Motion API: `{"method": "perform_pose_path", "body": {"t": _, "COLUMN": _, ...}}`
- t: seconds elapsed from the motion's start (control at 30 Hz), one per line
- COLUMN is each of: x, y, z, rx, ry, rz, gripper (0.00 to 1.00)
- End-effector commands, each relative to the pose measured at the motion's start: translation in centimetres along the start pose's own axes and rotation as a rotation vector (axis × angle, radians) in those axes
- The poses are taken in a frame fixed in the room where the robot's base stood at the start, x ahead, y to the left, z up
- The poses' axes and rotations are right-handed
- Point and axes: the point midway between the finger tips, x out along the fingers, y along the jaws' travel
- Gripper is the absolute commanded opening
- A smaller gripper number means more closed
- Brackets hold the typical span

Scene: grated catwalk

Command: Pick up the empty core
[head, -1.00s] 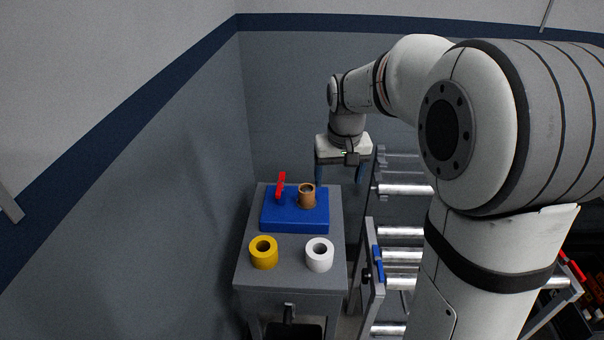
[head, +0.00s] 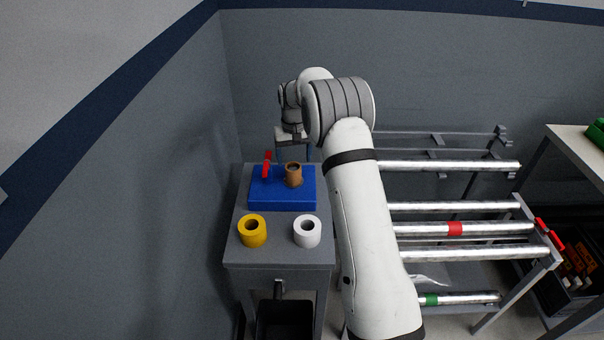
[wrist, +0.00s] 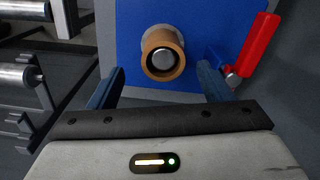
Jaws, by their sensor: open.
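The empty core (head: 293,175) is a brown hollow tube on the blue base (head: 283,203), which lies on a grey cabinet. In the wrist view the core (wrist: 151,62) shows end-on, around a metal spindle (wrist: 163,60). A red lever (head: 266,164) stands beside it on the base; in the wrist view the lever (wrist: 254,48) is at the right. My gripper (wrist: 160,80) is open, its two blue fingers on either side of the core's near edge, with nothing between them that I can see touched.
A yellow roll (head: 252,232) and a white roll (head: 307,232) stand at the front of the grey cabinet (head: 280,253). A wall is close on the left. A dark bin (head: 285,318) sits below.

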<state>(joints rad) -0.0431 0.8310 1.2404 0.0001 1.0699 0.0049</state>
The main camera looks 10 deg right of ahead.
Motion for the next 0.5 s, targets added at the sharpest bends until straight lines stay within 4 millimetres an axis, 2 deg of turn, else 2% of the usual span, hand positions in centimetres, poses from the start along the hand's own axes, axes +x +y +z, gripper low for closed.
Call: {"method": "perform_pose_path", "body": {"t": 0.5, "x": 6.5, "y": -0.3, "z": -0.1, "rx": 0.004, "ry": -0.002, "rz": 0.0, "gripper": 0.73}}
